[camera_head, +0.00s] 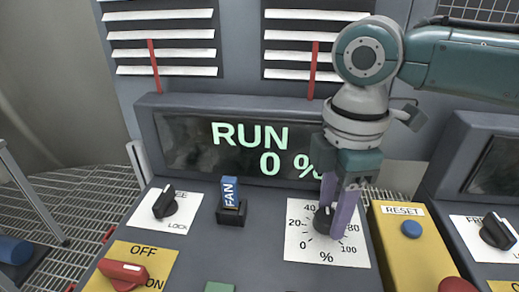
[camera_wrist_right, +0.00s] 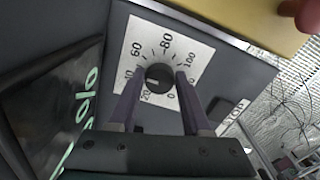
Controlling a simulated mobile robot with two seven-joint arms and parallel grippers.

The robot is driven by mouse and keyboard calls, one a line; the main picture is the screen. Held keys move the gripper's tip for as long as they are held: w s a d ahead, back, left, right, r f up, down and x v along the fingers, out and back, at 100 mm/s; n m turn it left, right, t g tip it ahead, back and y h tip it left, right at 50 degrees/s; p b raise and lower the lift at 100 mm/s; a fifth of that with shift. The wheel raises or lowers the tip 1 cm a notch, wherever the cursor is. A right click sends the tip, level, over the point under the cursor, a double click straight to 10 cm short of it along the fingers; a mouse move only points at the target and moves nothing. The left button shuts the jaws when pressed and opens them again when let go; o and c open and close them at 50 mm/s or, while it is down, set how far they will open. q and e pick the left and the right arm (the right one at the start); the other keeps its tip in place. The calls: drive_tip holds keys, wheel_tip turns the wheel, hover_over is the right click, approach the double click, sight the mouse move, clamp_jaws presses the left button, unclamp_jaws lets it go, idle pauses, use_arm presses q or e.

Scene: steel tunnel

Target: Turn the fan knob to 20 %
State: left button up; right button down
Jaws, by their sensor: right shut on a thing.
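The fan knob (camera_head: 323,219) is a black round knob on a white dial plate (camera_head: 300,236) marked 0 to 100 in percent. In the right wrist view the knob (camera_wrist_right: 158,76) sits between the purple fingers of my right gripper (camera_wrist_right: 159,80). My right gripper (camera_head: 330,220) comes down from above and is shut on the knob. The exact pointer direction is hard to tell. The display (camera_head: 240,145) behind reads RUN and 0 % in green; my right gripper covers part of its right end. My left gripper is not in view.
A blue FAN switch (camera_head: 230,193) stands left of the dial. Further left are a black LOCK selector (camera_head: 165,203) and a red OFF/ON handle (camera_head: 123,272). A yellow RESET box (camera_head: 408,250) with blue and red buttons stands close to the dial's right.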

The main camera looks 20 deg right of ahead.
drive_tip(key=shift+s+r+m+p, duration=0.1)
drive_tip(key=shift+r+m+p, duration=0.1)
drive_tip(key=shift+m+p, duration=0.65)
drive_tip(key=m+p, duration=0.3)
drive_tip(key=p, duration=0.1)
drive_tip(key=shift+a+r, duration=0.1)
drive_tip(key=shift+a, duration=0.05)
drive_tip(key=m+p, duration=0.2)
drive_tip(key=m, duration=0.1)
drive_tip(key=shift+s, duration=0.1)
drive_tip(key=shift+a+f+m+p, duration=0.1)
drive_tip(key=shift+f+m+p, duration=0.1)
drive_tip(key=shift+m+p, duration=1)
drive_tip(key=shift+m, duration=0.45)
drive_tip(key=shift+c, duration=1.8)
unclamp_jaws()
drive_tip(key=shift+f, duration=0.1)
